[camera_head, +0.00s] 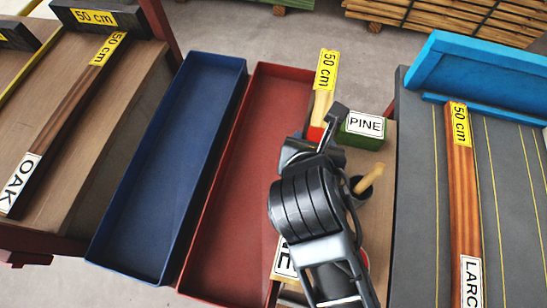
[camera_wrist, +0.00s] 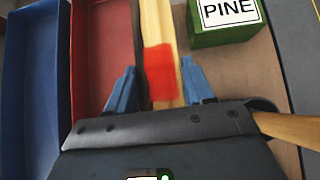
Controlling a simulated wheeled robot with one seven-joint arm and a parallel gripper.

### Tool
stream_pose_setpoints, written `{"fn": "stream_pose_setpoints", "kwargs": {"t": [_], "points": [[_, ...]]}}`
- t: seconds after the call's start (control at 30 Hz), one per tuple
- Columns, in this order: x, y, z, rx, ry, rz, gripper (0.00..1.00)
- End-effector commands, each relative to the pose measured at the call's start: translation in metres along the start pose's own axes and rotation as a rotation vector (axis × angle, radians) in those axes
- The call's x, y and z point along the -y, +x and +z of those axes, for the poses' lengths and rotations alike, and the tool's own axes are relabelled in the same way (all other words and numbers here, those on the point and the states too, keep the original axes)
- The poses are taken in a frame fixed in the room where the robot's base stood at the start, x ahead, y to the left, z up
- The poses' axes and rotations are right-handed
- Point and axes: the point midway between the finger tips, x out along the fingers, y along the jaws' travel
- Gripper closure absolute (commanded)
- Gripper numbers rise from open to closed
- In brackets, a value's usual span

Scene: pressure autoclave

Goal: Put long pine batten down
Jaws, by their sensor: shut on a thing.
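The long pine batten (camera_head: 323,100) is pale wood with a yellow "50 cm" label at its far end and a red band. It also shows in the wrist view (camera_wrist: 155,25), running between my fingers. My gripper (camera_head: 316,131) is shut on it at the red band; in the wrist view the blue fingers (camera_wrist: 158,88) flank it. The batten lies along the right side of the red tray (camera_head: 238,150), beside the brown tabletop. I cannot tell whether it touches anything below. My arm hides its middle; a white label shows at the near end.
A green block labelled PINE (camera_head: 362,129) stands right of the batten. A dark cup (camera_head: 364,188) with a wooden handle is close to my wrist. The blue tray (camera_head: 170,170) is empty. An oak batten (camera_head: 70,105) lies left, a larch batten (camera_head: 462,190) right on a grey surface.

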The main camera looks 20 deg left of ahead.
Motion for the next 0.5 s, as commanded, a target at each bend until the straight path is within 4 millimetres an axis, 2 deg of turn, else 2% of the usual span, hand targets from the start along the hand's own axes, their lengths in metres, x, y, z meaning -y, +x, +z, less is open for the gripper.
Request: {"fn": "stream_pose_setpoints", "kwargs": {"t": [0.3,0.5], "points": [[-0.063,0.011,-0.043,0.000,-0.005,0.004,0.91],[-0.092,0.017,-0.062,0.001,-0.003,0.002,0.91]]}}
